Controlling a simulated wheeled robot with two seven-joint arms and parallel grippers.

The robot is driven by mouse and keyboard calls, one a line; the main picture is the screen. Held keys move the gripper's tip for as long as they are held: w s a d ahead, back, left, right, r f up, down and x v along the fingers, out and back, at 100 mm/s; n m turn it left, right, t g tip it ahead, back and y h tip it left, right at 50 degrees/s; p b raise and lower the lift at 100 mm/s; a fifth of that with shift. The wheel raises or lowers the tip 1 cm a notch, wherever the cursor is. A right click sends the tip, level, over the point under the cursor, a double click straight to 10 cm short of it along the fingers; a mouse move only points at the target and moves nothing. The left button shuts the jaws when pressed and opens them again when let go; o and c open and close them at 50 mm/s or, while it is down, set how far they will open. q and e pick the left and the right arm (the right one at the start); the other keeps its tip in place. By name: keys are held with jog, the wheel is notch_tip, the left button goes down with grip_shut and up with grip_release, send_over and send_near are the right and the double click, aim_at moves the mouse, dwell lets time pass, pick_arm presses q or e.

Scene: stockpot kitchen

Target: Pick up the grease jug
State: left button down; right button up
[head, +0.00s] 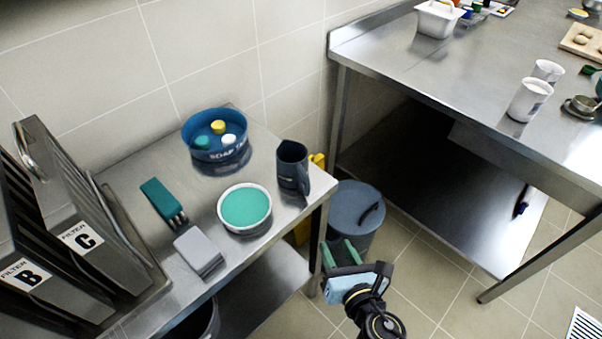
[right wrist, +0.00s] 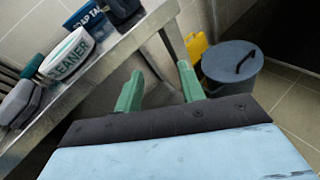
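A dark grey jug (head: 292,168), the only jug in view, stands upright near the right end of the left steel table (head: 267,259). Its handle faces right and towards me; I see no readable label on it. Its dark lower part (right wrist: 124,10) shows cut off at the top of the right wrist view. My right gripper (head: 342,249) has green fingers and is open and empty. It is beyond the table's right edge, below and right of the jug, apart from it. Its two fingers (right wrist: 160,78) stand apart in the right wrist view. My left gripper is not in view.
A white cleaner tub (head: 245,208) stands left of the jug, with a blue soap tub (head: 216,135) behind. A teal brush (head: 163,203), a grey pad (head: 199,251) and filters (head: 75,225) are further left. A lidded bin (head: 357,212) and a yellow object (right wrist: 196,48) stand beside the table.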

aim_at(306, 181)
jog(key=a+r+n+t+y, duration=0.25)
jog(key=r+n, duration=0.25)
jog(key=r, duration=0.5)
jog(key=shift+h, duration=0.25)
jog(key=x, duration=0.7)
jog(key=shift+a, duration=0.25)
jog(key=x, duration=0.6)
jog(key=shift+d, duration=0.2)
grip_shut()
